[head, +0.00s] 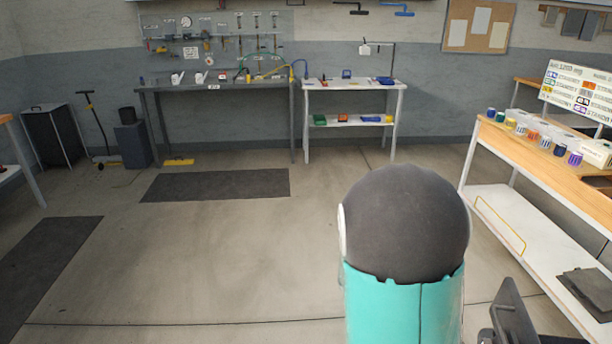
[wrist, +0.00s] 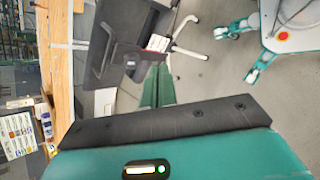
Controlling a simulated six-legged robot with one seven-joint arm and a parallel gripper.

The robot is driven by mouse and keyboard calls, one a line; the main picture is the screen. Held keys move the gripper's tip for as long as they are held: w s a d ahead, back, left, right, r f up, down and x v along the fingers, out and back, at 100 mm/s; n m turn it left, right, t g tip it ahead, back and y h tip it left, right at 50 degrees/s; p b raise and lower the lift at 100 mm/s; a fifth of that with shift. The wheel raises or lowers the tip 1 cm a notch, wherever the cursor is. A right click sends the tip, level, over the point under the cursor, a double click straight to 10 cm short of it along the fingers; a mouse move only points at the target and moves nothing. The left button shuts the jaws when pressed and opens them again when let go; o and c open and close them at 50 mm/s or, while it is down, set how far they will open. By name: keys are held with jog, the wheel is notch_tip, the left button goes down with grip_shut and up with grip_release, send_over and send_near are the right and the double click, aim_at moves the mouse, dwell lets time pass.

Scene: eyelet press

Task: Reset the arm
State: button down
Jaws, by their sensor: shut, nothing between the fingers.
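My gripper (wrist: 158,72) shows in the wrist view as two dark green fingers beyond a black band and a teal housing. The fingers lie together, with nothing between them. A teal arm link of mine with a dark grey rounded top (head: 404,225) fills the lower right middle of the head view. My gripper cannot be made out in the head view. Part of my own body, pale with teal legs (wrist: 285,35), shows at the upper right of the wrist view.
A wooden-topped bench (head: 545,150) with several small coloured containers stands at the right. A grey workbench (head: 215,86) and a white table (head: 355,84) stand at the back wall. A dark mat (head: 216,185) lies on the floor. The floor at left centre is clear.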

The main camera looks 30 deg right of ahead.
jog(key=w+a+r+t+y, duration=0.2)
jog(key=a+r+t, duration=0.4)
jog(key=a+r, duration=0.4)
jog(key=w+a+r+t+y, duration=0.2)
jog(key=a+r+t+y, duration=0.2)
jog(key=a+r, duration=0.6)
jog(key=a+t, duration=0.2)
jog(key=a, duration=0.5)
jog(key=shift+w+a+r+n, duration=0.15)
jog(key=shift+a+r+n, duration=0.05)
jog(key=shift+a+n, duration=0.15)
jog(key=shift+d, duration=0.15)
